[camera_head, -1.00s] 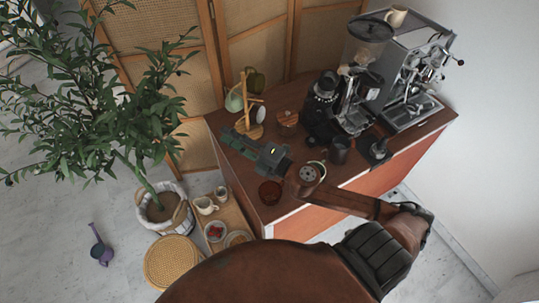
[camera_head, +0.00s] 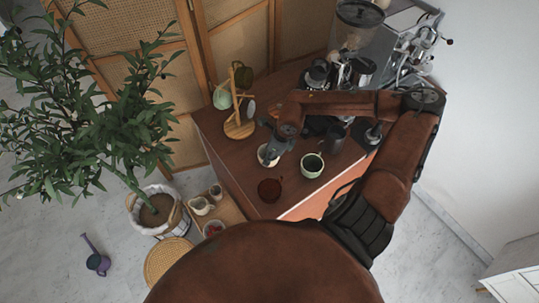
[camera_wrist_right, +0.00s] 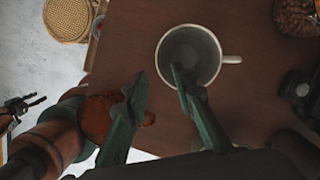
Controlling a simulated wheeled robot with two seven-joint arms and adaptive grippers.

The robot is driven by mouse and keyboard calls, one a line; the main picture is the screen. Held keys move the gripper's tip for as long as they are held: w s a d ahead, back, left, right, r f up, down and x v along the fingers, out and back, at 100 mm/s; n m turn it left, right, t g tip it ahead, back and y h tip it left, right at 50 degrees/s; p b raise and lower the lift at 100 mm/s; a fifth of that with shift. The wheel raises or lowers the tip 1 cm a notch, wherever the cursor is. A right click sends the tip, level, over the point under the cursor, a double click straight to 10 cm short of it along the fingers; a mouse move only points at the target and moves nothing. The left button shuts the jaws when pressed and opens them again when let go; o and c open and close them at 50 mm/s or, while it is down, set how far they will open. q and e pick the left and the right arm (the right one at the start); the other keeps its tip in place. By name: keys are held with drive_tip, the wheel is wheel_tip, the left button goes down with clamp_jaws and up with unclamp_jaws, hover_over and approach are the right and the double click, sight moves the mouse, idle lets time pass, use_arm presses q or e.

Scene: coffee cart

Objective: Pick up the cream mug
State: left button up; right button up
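The cream mug (camera_head: 268,157) stands on the brown cart top in the head view, partly hidden by my right gripper (camera_head: 271,150). In the right wrist view the mug (camera_wrist_right: 188,55) is seen from above, empty, with its handle to the right. My right gripper (camera_wrist_right: 160,78) is open there. One fingertip overlaps the mug's opening and the other lies left of the mug; I cannot tell whether either touches it. A dark claw-like part at the left edge may be my left gripper (camera_wrist_right: 22,104), too small to read.
A pale green mug (camera_head: 312,166) and a reddish-brown glass (camera_head: 269,190) stand near the front edge. A wooden mug tree (camera_head: 239,127) is behind to the left. A dark pitcher (camera_head: 334,138) and the espresso machine (camera_head: 405,50) are right. Bare wood lies left of the cream mug.

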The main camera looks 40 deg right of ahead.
drive_tip(key=p+x, duration=0.1)
drive_tip(key=x, duration=0.4)
drive_tip(key=shift+w, duration=0.1)
drive_tip(key=shift+c, duration=0.3)
clamp_jaws()
drive_tip(key=shift+r, duration=0.1)
